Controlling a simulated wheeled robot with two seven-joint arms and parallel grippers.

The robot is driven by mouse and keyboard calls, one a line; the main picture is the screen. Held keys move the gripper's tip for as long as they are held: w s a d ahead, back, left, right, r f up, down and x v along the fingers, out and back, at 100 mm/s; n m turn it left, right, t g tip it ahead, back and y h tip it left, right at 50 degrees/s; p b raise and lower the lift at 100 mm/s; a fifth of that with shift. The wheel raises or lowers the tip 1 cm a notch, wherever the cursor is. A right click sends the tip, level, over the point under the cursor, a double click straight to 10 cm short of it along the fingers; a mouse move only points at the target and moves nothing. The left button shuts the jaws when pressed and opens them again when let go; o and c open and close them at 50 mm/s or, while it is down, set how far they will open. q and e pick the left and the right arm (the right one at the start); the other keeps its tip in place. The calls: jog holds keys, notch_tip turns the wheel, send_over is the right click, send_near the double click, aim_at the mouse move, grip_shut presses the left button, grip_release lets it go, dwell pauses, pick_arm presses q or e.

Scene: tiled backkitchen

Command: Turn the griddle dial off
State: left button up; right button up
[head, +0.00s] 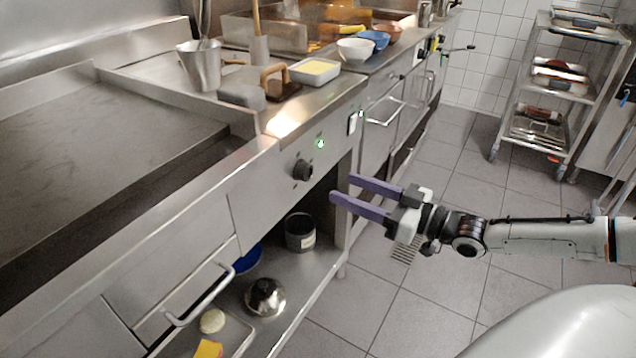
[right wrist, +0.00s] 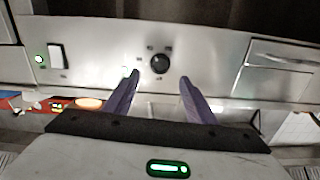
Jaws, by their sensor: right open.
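The griddle dial (head: 302,169) is a round black knob on the steel front panel below the griddle (head: 95,150). It also shows in the right wrist view (right wrist: 160,63), ahead of and between the two fingers. A green light (head: 320,143) glows on the panel beside it. My right gripper (head: 340,188) has purple fingers, spread apart and empty, a short way to the right of the dial in the head view. In the right wrist view the gripper (right wrist: 159,78) does not touch the dial. My left gripper is not in view.
A shelf under the panel holds a dark pot (head: 300,232) and a metal lid (head: 265,297). A drawer handle (head: 200,298) sticks out at the lower left. A wheeled rack (head: 560,90) stands at the back right.

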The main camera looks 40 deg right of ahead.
aim_at(309, 174)
jog(key=b+x, duration=0.3)
jog(key=x, duration=0.3)
jog(key=shift+w+a+f, duration=0.1)
jog(key=shift+w, duration=0.15)
jog(key=shift+w+a, duration=0.25)
jog(key=shift+w, duration=0.3)
jog(key=shift+w+a+b, duration=0.1)
jog(key=shift+w+b, duration=0.1)
jog(key=shift+b, duration=0.1)
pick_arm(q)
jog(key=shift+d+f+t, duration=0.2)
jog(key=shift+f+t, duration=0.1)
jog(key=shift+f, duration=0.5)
pick_arm(e)
jog(key=shift+w, duration=0.15)
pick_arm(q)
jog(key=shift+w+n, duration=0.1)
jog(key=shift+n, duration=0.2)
pick_arm(e)
jog(key=c, duration=1)
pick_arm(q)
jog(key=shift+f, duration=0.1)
pick_arm(e)
jog(key=shift+c, duration=0.2)
